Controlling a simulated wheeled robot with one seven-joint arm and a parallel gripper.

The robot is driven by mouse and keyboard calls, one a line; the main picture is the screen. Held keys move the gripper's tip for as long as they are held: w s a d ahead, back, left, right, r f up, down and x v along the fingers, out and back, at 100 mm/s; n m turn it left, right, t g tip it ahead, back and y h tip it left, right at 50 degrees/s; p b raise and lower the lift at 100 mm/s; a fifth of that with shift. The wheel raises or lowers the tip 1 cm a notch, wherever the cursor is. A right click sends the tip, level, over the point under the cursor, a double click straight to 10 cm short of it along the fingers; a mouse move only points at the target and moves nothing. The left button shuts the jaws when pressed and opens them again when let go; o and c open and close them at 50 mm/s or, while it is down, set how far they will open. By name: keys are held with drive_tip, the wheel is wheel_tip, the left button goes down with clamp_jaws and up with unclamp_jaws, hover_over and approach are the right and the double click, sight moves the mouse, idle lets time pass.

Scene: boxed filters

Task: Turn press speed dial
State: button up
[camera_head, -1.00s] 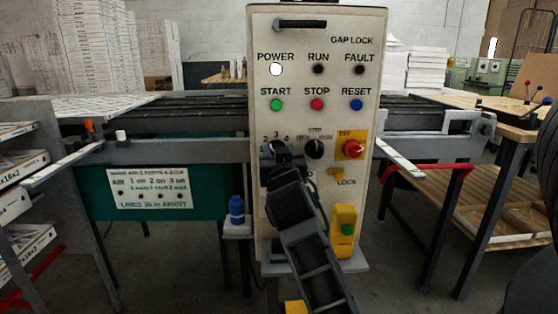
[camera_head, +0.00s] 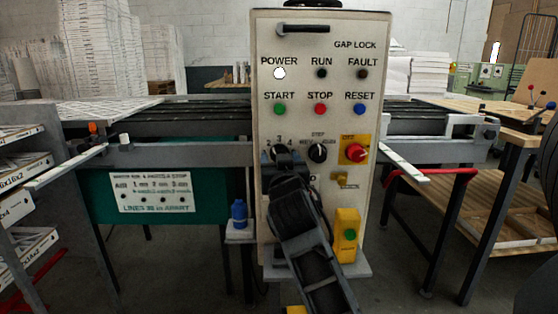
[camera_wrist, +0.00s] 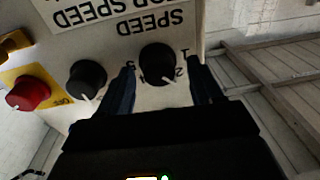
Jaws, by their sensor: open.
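The press speed dial (camera_wrist: 156,60) is a round black knob with a pale pointer mark, under a SPEED label and ringed by numbers, upside down in the wrist view. My gripper (camera_wrist: 162,72) is open, with one finger on each side of the dial. I cannot tell whether the fingers touch it. In the head view my gripper (camera_head: 282,168) is at the lower left of the cream control panel (camera_head: 325,85) and hides most of the dial; numbers 3 and 4 show above it.
A second black knob (camera_head: 318,153) sits just right of the dial, then a red knob (camera_head: 355,153) on a yellow plate. START, STOP and RESET buttons are above. A yellow box with a green button (camera_head: 347,235) is at the lower right. A blue bottle (camera_head: 238,213) stands left of the panel.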

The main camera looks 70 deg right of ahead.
drive_tip(key=b+v, duration=0.1)
drive_tip(key=v, duration=0.5)
drive_tip(key=shift+a, duration=0.25)
drive_tip(key=s+a+f+n+t+y+p, duration=0.1)
drive_tip(key=a+f+n+t+y+p, duration=0.15)
drive_tip(key=a+f+n+y, duration=0.45)
drive_tip(key=s+a+f+n+t+y+p, duration=0.1)
drive_tip(key=a+f+n+t+y, duration=0.25)
drive_tip(key=a, duration=0.75)
drive_tip(key=s+a+n+y+p, duration=0.2)
drive_tip(key=s+a+y, duration=0.4)
drive_tip(key=s+a, duration=0.8)
drive_tip(key=s+p, duration=0.1)
drive_tip(key=s, duration=0.2)
drive_tip(key=shift+a+t, duration=0.3)
drive_tip(key=shift+a, duration=0.1)
